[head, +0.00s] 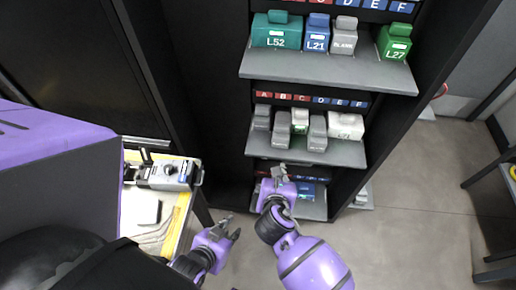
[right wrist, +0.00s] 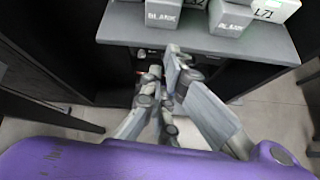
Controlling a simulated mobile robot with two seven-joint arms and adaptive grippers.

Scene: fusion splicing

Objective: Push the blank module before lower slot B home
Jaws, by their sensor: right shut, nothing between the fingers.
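My right gripper (head: 279,172) is shut and empty, in front of the lowest shelf, below the middle shelf (head: 340,153). In the right wrist view its fingers (right wrist: 168,72) are together below a shelf edge. On the middle shelf, a grey module (head: 281,132) stands at about label B and protrudes toward the front edge. Another grey module (head: 317,134) stands near D. The right wrist view shows two grey modules marked BLANK, a left one (right wrist: 163,14) and a right one (right wrist: 231,16). My gripper covers the left part of the lowest shelf. My left gripper (head: 231,226) is open and empty.
A white module (head: 345,126) stands at the middle shelf's right; L71 (right wrist: 274,9) shows in the wrist view. A blue module (head: 306,191) is on the lowest shelf. The upper shelf (head: 330,72) holds several modules. A table with a device (head: 170,175) stands at left.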

